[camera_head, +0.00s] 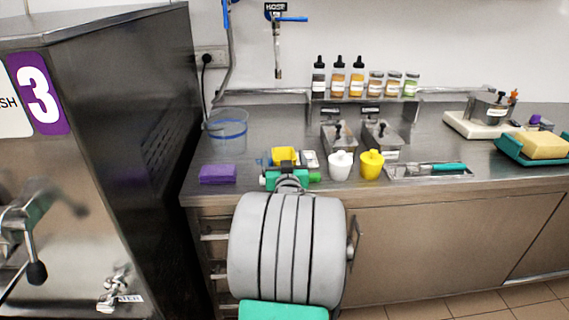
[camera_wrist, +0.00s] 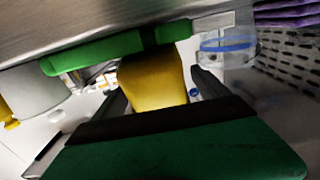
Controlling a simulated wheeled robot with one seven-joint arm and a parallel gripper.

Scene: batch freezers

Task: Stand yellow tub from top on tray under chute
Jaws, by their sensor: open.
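A yellow tub (camera_head: 285,155) stands on the steel counter top (camera_head: 260,120), just beyond my gripper (camera_head: 287,180). In the wrist view the yellow tub (camera_wrist: 152,78) shows between the two dark fingers of my gripper (camera_wrist: 162,92). The fingers are apart, one on each side of it. I cannot tell whether either finger touches it. My arm hides the tub's lower part in the head view. The tray and the chute cannot be made out in either view.
A purple block (camera_head: 217,174) and a clear bucket (camera_head: 228,130) are to the left. A white pot (camera_head: 341,165) and a yellow pot (camera_head: 371,164) stand close on the right. The dark machine marked 3 (camera_head: 100,140) fills the left side. Bottles (camera_head: 338,78) line the back shelf.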

